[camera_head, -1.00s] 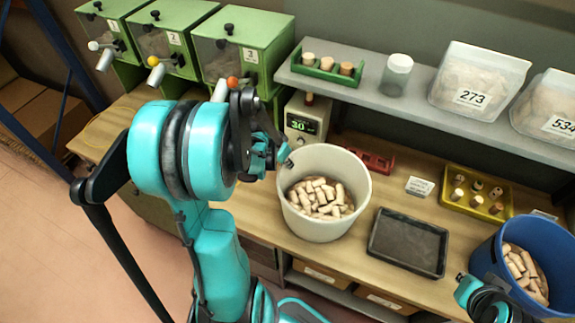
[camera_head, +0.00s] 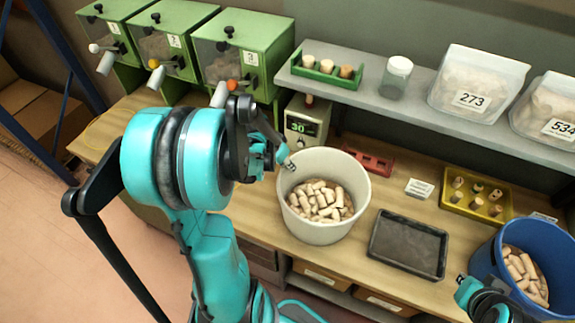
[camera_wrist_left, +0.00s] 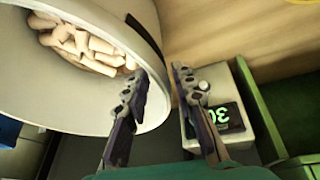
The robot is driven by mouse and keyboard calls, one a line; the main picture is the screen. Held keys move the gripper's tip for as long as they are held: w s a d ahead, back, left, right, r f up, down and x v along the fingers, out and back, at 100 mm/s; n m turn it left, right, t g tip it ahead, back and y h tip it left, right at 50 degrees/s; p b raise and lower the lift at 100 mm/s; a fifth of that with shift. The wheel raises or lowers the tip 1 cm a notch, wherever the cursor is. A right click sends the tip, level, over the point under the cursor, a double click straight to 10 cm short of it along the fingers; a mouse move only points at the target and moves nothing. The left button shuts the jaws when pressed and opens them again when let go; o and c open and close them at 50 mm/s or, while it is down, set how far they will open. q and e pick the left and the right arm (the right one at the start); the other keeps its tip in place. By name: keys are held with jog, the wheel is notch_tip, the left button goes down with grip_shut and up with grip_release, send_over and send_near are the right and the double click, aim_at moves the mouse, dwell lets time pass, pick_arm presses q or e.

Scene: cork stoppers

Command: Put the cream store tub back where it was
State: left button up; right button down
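In the left wrist view the tub (camera_wrist_left: 70,105) fills the upper left, with corks (camera_wrist_left: 80,42) inside. My left gripper (camera_head: 285,163) is at the tub's left rim.
A scale reading 30 (camera_head: 299,127) stands close behind the left gripper. A black tray (camera_head: 408,246), yellow tray (camera_head: 452,203) and blue bucket (camera_head: 485,262) of corks lie to the right. Green dispensers (camera_head: 243,50) stand back left. A grey shelf (camera_head: 420,100) overhangs the back.

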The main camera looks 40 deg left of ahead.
pick_arm(q)
jog(key=d+p+v, duration=0.1)
jog(key=p+v, duration=0.1)
jog(key=v, duration=0.8)
jog(key=s+d+r+t, duration=0.1)
jog(key=s+d+r, duration=0.1)
jog(key=d, duration=0.7)
jog(key=s+d+r+t+y, duration=0.1)
jog(key=s+d+r, duration=0.2)
jog(key=d, duration=0.6)
jog(key=shift+d+r+t, duration=0.25)
jog(key=shift+d+t, duration=0.15)
jog(key=shift+s+a, duration=0.1)
